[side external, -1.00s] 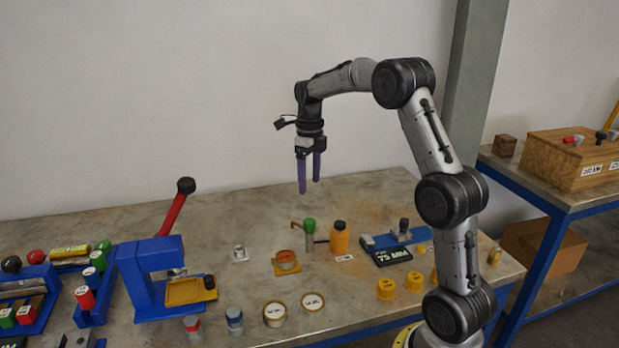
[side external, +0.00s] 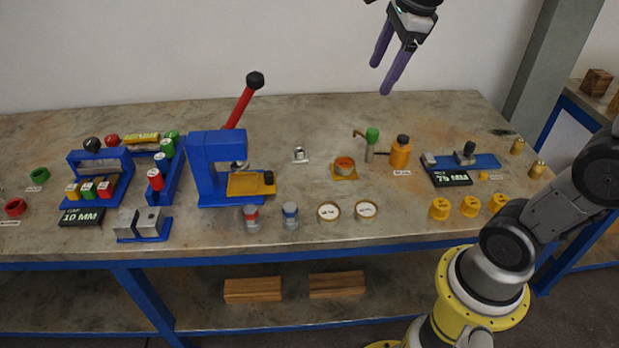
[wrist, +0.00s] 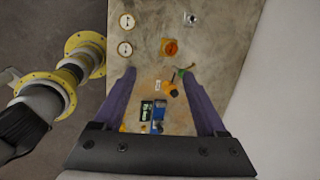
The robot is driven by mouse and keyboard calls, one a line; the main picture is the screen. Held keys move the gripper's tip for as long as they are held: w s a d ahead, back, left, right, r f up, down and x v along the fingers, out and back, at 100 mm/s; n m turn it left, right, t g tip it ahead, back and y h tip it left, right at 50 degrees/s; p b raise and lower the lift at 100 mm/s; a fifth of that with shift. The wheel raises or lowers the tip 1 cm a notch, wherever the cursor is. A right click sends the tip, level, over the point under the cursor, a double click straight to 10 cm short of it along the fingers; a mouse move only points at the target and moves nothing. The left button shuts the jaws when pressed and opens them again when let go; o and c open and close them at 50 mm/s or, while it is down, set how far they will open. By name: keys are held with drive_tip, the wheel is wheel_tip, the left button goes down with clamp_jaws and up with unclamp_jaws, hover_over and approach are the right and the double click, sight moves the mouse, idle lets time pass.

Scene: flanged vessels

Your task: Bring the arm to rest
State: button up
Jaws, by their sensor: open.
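My gripper (side external: 392,66) is high above the back right of the bench, at the top of the side view, with two purple fingers spread apart and nothing between them. In the wrist view my gripper (wrist: 165,100) is also open and empty, with the bench (wrist: 148,85) well below it. My upper arm is mostly outside the side view.
A blue press (side external: 207,165) with a raised red lever stands mid-bench. An orange bottle (side external: 400,154), a green-topped post (side external: 371,142) and a blue fixture (side external: 485,161) stand to its right. Several yellow caps (side external: 470,206) sit near the front edge. The air around my gripper is clear.

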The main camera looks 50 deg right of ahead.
drive_tip(key=s+a+f+n, duration=0.3)
drive_tip(key=s+n, duration=0.4)
drive_tip(key=n, duration=0.6)
drive_tip(key=s+a+f+n+t, duration=0.1)
drive_tip(key=s+a+f+n, duration=0.2)
drive_tip(key=n, duration=1)
drive_tip(key=shift+s+f+t+y, duration=0.35)
drive_tip(key=shift+s+f, duration=1.05)
drive_tip(key=shift+s, duration=0.7)
